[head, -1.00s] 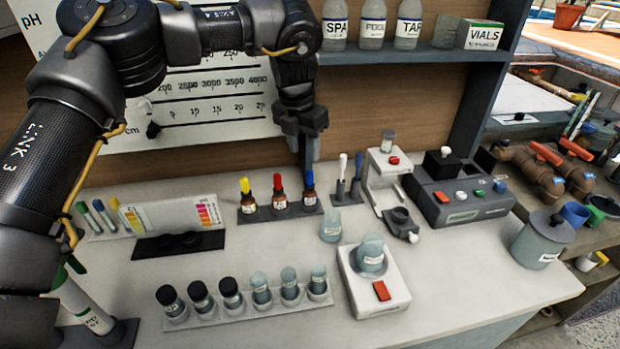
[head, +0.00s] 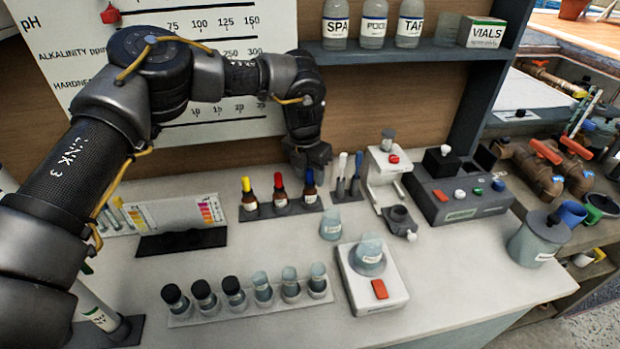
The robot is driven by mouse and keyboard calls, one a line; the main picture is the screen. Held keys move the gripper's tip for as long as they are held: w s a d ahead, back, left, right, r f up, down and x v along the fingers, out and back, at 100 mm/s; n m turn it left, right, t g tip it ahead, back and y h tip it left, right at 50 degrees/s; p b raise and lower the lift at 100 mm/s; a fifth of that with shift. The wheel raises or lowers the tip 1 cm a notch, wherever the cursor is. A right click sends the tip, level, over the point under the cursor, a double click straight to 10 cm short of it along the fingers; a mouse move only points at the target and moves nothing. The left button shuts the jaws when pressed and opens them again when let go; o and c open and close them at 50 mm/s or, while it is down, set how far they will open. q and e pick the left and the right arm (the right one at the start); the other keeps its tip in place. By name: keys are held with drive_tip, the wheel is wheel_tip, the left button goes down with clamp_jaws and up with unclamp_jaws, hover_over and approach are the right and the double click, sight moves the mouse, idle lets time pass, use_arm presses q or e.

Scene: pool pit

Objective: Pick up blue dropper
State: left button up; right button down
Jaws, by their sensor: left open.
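The blue dropper (head: 309,190) is a small brown bottle with a blue cap. It stands upright at the right end of a dark rack (head: 282,211) in the head view. A red-capped dropper (head: 281,191) and a yellow-capped dropper (head: 249,194) stand to its left in the same rack. My left gripper (head: 311,168) is open, pointing down just above or behind the blue cap. Its fingers are dark and small here, and I cannot tell whether they touch the cap. My right gripper is not in view.
A stand with white and blue stirrers (head: 356,163) is close to the right of the rack. A white device (head: 388,172) stands beyond it. A row of vials (head: 234,292) stands front left.

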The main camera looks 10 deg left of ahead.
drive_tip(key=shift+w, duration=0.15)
use_arm(q)
drive_tip(key=shift+c, duration=0.9)
drive_tip(key=c, duration=0.5)
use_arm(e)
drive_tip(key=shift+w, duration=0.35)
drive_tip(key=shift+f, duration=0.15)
